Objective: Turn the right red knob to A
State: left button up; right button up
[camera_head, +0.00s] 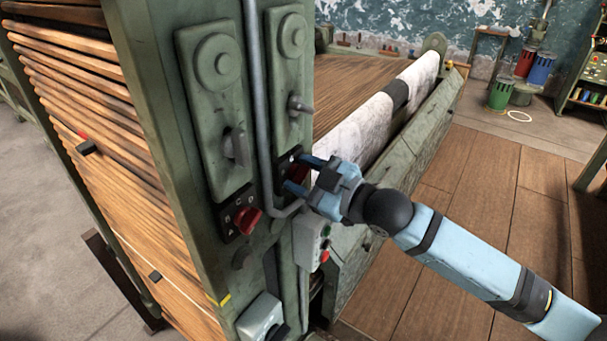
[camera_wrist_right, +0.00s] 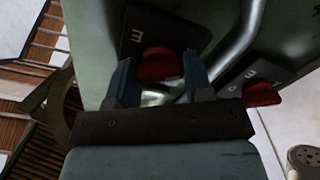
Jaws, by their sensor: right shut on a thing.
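The right red knob (camera_head: 297,172) sits on a black lettered plate on the green machine post, partly hidden by my right gripper (camera_head: 300,174). In the right wrist view the knob (camera_wrist_right: 157,64) lies between the two blue fingers of my right gripper (camera_wrist_right: 158,78), which is shut on it. A letter E shows on its plate; I cannot read which letter the knob points to. The left red knob (camera_head: 247,220) is on its own lettered plate, lower and to the left, and shows in the right wrist view (camera_wrist_right: 262,93). My left gripper is not in view.
A grey pipe (camera_head: 258,100) runs down between the two knob panels. A switch box with a green and a red button (camera_head: 325,256) is below my gripper. A white roll (camera_head: 375,125) lies behind my arm.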

jog(key=o, duration=0.9)
jog(key=shift+s+d, duration=0.25)
jog(key=shift+d, duration=0.2)
jog(key=b+v, duration=0.2)
jog(key=v, duration=1)
jog(key=shift+s+d, duration=0.25)
jog(key=shift+d, duration=0.05)
